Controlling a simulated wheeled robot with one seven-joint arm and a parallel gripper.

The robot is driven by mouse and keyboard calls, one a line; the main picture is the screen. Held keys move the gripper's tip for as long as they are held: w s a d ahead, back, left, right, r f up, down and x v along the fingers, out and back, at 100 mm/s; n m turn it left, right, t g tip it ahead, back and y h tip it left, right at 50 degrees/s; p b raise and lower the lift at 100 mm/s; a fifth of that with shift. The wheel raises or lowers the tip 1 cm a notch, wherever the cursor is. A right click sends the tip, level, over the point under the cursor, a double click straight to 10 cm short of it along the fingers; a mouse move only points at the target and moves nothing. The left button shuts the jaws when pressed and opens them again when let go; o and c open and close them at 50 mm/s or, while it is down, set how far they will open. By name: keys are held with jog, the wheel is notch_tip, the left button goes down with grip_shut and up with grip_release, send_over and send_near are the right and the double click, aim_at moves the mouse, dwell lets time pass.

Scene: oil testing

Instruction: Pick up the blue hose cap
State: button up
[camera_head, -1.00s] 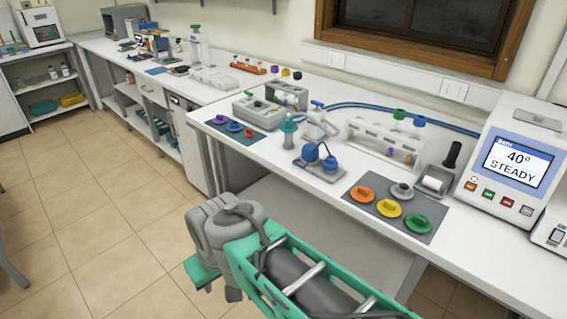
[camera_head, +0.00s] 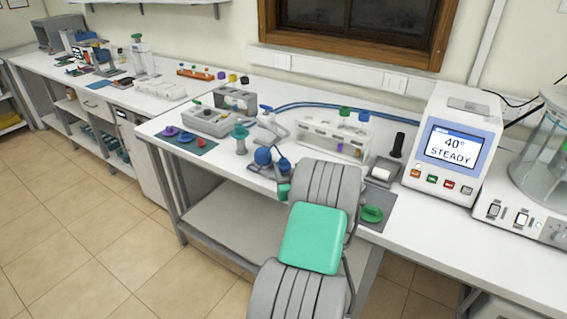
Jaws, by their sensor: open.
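I cannot tell for sure that this is the blue hose cap. Another blue cap (camera_head: 364,116) shows at the top right of the white rack (camera_head: 318,142), and a blue-topped fitting (camera_head: 265,108) is by the blue hose. My arm reaches up from the bottom over the bench's front edge.
A blue round-bulbed device (camera_head: 263,156) stands left of my arm. A teal-topped bottle (camera_head: 240,138) and a grey block (camera_head: 207,120) are farther left.

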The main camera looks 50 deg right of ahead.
aim_at(285, 164)
jog(key=p+x, duration=0.2)
jog(key=x, duration=0.3)
jog(key=shift+w+d+r, duration=0.1)
jog(key=shift+w+r, duration=0.05)
jog(key=shift+w, duration=0.2)
jog(key=c, duration=1.2)
